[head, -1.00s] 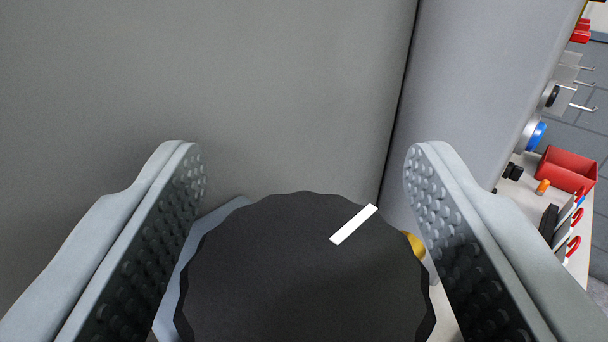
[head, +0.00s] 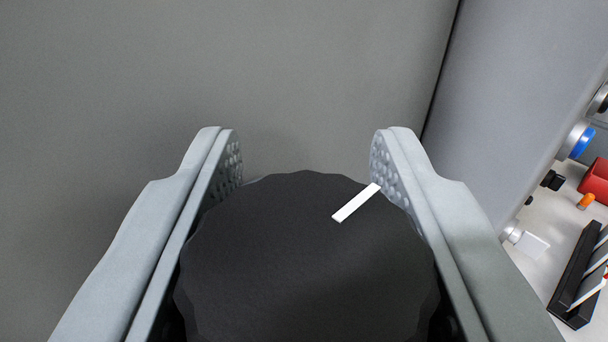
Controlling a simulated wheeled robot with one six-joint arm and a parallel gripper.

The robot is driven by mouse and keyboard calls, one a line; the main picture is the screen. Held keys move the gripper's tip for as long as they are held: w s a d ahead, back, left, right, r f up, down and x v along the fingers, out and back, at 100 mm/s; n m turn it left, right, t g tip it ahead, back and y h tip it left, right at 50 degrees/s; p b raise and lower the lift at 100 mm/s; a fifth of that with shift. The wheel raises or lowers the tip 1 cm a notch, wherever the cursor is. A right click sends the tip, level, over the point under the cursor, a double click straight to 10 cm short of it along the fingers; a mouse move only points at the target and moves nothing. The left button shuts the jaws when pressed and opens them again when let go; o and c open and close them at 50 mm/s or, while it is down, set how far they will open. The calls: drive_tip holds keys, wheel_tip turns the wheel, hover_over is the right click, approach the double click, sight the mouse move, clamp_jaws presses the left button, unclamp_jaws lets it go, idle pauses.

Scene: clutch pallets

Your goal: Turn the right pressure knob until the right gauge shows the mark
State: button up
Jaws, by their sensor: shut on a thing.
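A large black knob (head: 300,260) with a scalloped edge fills the lower middle of the head view. A white pointer line (head: 356,203) on its face points up and to the right. My gripper (head: 306,165) is shut on the knob, with one studded finger on each side of its rim. The knob's lower part is cut off by the picture edge. No gauge or mark shows in this view.
A grey panel fills the background, with a dark vertical seam (head: 441,70). At the right are a blue button (head: 582,142), a red bin (head: 597,180), an orange piece (head: 586,201) and a black rack (head: 574,290) on a light surface.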

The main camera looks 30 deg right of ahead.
drive_tip(key=n+t+y, duration=0.1)
drive_tip(key=n+y, duration=0.1)
drive_tip(key=y, duration=0.1)
drive_tip(key=n+t+y, duration=0.1)
drive_tip(key=n+y, duration=0.1)
drive_tip(key=y, duration=0.1)
drive_tip(key=shift+w+a+n+t+y, duration=0.2)
drive_tip(key=shift+n+t+y, duration=0.1)
drive_tip(key=shift+t, duration=0.1)
drive_tip(key=n+y, duration=0.1)
drive_tip(key=y, duration=0.1)
drive_tip(key=n+y, duration=0.1)
drive_tip(key=y, duration=0.1)
drive_tip(key=n+y, duration=0.1)
drive_tip(key=shift+a+n+y, duration=0.3)
drive_tip(key=shift+y, duration=0.1)
drive_tip(key=n+y, duration=0.1)
drive_tip(key=y, duration=0.1)
drive_tip(key=n+g+y, duration=0.1)
drive_tip(key=n+y, duration=0.1)
drive_tip(key=n+g+y, duration=0.1)
drive_tip(key=y, duration=0.1)
drive_tip(key=shift+s+a, duration=0.1)
drive_tip(key=shift+a, duration=0.25)
drive_tip(key=shift+s+a+r+n+g+y, duration=0.1)
drive_tip(key=shift+a+n+g+y, duration=0.05)
drive_tip(key=shift+n+g+y, duration=0.9)
drive_tip(key=shift+s+a+n+g+y, duration=0.15)
drive_tip(key=shift+n+g+y, duration=0.65)
drive_tip(key=shift+y, duration=0.45)
